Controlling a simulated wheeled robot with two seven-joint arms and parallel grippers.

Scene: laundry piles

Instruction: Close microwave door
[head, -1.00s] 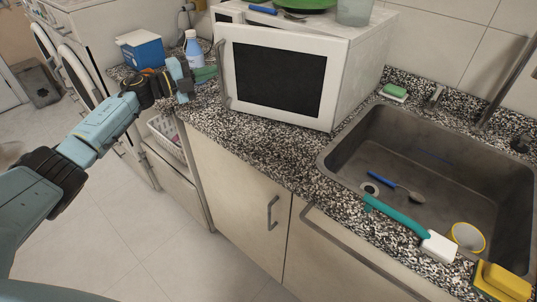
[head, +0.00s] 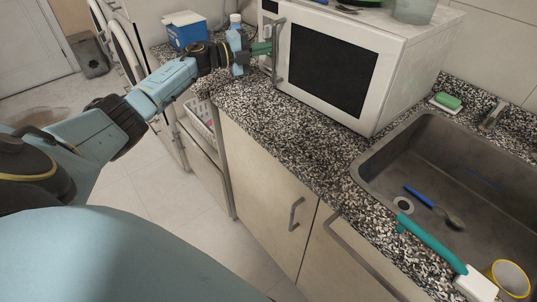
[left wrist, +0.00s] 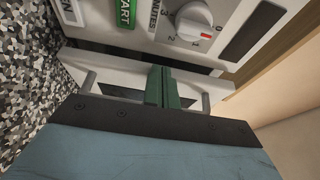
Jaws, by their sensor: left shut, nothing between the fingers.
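The white microwave (head: 420,50) stands on the counter. Its door (head: 375,75), with a dark window, is ajar, its handle side standing out from the body. The grey vertical handle (head: 278,52) is on the door's left side. My left gripper (head: 264,48) is shut and empty, its green fingers at the left of the handle; I cannot tell whether they touch it. In the left wrist view the green fingers (left wrist: 163,86) are together before the white door edge, with the control panel (left wrist: 150,18), green START button and white knob beyond. My right gripper is not in view.
A blue box (head: 187,32) and a blue bottle (head: 235,42) stand behind my left gripper. The sink (head: 450,150) is at the right, with a brush (head: 430,240) on its front edge. A green bowl and a clear cup (head: 413,11) sit on top of the microwave.

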